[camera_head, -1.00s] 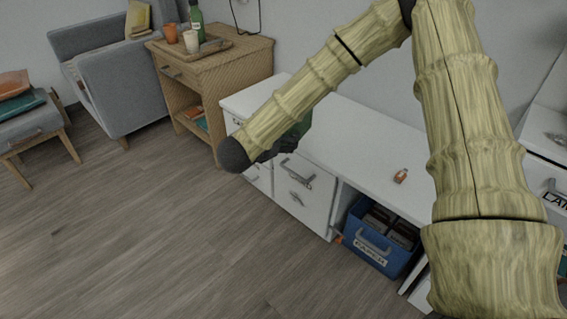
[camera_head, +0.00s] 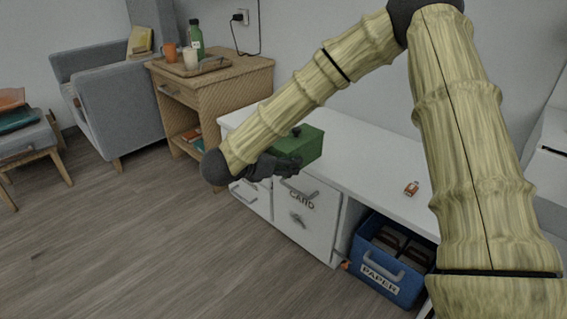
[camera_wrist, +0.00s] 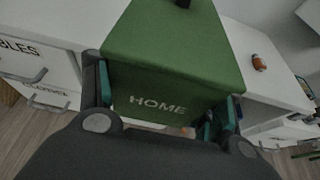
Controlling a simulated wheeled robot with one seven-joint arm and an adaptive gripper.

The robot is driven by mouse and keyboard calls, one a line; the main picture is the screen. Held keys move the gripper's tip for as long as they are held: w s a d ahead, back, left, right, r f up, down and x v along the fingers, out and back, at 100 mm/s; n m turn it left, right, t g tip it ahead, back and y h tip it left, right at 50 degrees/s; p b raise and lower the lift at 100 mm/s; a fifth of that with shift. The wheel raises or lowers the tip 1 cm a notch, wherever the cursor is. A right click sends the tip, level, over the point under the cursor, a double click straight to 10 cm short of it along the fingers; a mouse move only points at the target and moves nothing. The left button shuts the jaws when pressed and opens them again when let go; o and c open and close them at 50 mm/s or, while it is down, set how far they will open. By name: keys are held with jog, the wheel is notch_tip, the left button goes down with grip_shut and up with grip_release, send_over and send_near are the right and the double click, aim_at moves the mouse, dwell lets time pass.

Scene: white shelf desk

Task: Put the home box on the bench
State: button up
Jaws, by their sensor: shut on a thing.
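The green home box (camera_head: 308,146) has a dark knob on its lid and HOME lettering on its front. It is at the left end of the white bench top (camera_head: 363,160); I cannot tell whether it touches the top. My gripper (camera_head: 287,165) is shut on the front of the home box. In the wrist view the box (camera_wrist: 180,50) fills the middle, with the fingers of my gripper (camera_wrist: 165,108) at its two sides. The box's underside is hidden.
A blue PAPER bin (camera_head: 388,270) sits in the open bay below. A wooden side table (camera_head: 212,85) with a tray and bottle stands behind left.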

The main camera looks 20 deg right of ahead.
jog(key=shift+s+a, duration=0.1)
jog(key=shift+a, duration=0.1)
send_over(327, 153)
jog(key=shift+s+f, duration=0.1)
jog(key=shift+f, duration=0.4)
jog(key=shift+f+b, duration=0.75)
jog(key=shift+f, duration=0.95)
dwell(0.6)
jog(key=shift+f, duration=0.25)
dwell(0.6)
jog(key=o, duration=1.1)
jog(key=shift+o, duration=0.2)
jog(key=shift+o, duration=0.7)
jog(key=shift+f+b, duration=0.3)
jog(key=shift+b, duration=0.05)
